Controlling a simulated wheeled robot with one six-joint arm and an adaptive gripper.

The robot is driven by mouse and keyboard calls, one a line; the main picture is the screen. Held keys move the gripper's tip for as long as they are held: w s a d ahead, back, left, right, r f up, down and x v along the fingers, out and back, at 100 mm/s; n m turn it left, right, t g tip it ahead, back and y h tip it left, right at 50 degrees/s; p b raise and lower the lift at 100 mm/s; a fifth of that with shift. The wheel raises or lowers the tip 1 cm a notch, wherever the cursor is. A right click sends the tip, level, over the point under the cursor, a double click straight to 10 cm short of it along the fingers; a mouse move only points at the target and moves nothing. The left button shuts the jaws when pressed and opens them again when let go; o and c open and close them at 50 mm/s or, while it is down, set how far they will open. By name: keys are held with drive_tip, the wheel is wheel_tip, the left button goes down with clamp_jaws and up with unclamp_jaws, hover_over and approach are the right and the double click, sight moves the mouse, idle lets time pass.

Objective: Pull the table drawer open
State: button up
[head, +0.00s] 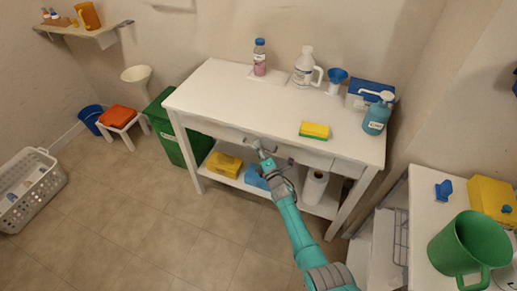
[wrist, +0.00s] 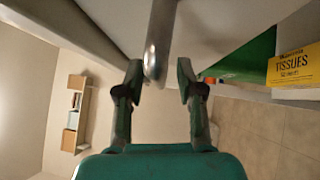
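The white table (head: 225,90) stands against the back wall, with a drawer front (head: 225,132) under its top. The drawer looks flush with the table front. My gripper (head: 262,150) is at the front of the table, just below the top's edge. In the wrist view my gripper (wrist: 159,67) has its two fingers apart, with the silver bar handle (wrist: 161,38) between them. I see gaps between the handle and the fingers, so it is not clamped. In the head view my gripper hides most of the handle.
A yellow sponge (head: 314,131) lies near the table's front edge. A yellow tissue box (head: 224,164) and a paper roll (head: 315,187) are on the lower shelf. A green bin (head: 168,130) stands at left. The floor (head: 160,225) in front is clear.

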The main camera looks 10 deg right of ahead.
drive_tip(key=shift+w, duration=0.1)
clamp_jaws()
idle(0.3)
